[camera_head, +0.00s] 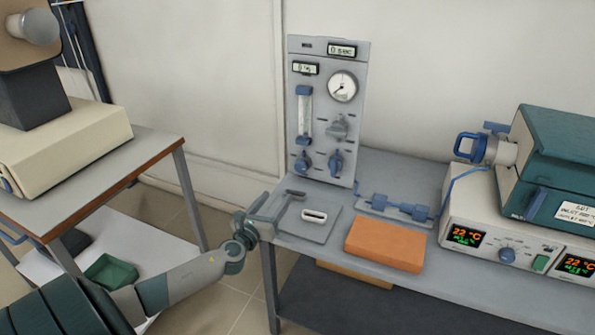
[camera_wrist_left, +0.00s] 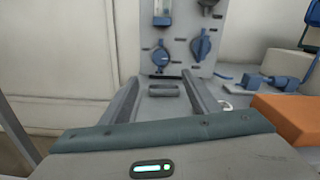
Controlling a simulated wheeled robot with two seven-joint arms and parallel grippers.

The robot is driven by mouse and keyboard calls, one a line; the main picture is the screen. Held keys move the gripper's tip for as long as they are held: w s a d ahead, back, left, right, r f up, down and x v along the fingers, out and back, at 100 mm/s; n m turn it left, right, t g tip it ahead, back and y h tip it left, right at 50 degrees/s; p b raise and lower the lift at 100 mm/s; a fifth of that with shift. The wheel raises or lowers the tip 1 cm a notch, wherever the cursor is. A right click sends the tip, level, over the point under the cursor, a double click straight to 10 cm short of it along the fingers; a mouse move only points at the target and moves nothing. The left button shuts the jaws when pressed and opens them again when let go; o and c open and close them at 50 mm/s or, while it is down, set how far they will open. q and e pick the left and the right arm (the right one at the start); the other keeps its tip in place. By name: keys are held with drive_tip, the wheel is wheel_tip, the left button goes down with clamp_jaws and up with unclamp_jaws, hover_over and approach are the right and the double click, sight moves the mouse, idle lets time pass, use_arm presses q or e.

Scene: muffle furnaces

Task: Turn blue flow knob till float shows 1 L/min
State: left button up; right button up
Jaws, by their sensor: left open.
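The grey gas panel (camera_head: 325,75) stands upright at the back of the bench. Its clear flow tube (camera_head: 304,115) has blue end caps; I cannot make out the float's reading. A blue knob (camera_head: 303,162) sits below the tube, and a second blue knob (camera_head: 336,162) sits to its right. In the left wrist view the knob below the tube (camera_wrist_left: 161,53) and the right knob (camera_wrist_left: 201,47) lie beyond the fingertips. My left gripper (camera_head: 285,196) is open and empty, in front of and below the panel, apart from both knobs. My right gripper is not in view.
Blue fittings (camera_head: 395,207) lie behind the block. A furnace (camera_head: 560,165) on a controller stands right. Another bench (camera_head: 125,160) stands left.

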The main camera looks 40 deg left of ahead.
use_arm(q)
drive_tip(key=shift+x, duration=0.85)
approach(300, 167)
drive_tip(key=shift+w+a, duration=0.25)
drive_tip(key=b+x, duration=0.1)
drive_tip(key=x, duration=0.4)
drive_tip(key=shift+w+f+b, duration=0.1)
drive_tip(key=shift+w+b, duration=0.25)
drive_tip(key=shift+b, duration=0.05)
drive_tip(key=shift+w+a, duration=0.1)
drive_tip(key=shift+w, duration=0.6)
drive_tip(key=shift+a, duration=0.1)
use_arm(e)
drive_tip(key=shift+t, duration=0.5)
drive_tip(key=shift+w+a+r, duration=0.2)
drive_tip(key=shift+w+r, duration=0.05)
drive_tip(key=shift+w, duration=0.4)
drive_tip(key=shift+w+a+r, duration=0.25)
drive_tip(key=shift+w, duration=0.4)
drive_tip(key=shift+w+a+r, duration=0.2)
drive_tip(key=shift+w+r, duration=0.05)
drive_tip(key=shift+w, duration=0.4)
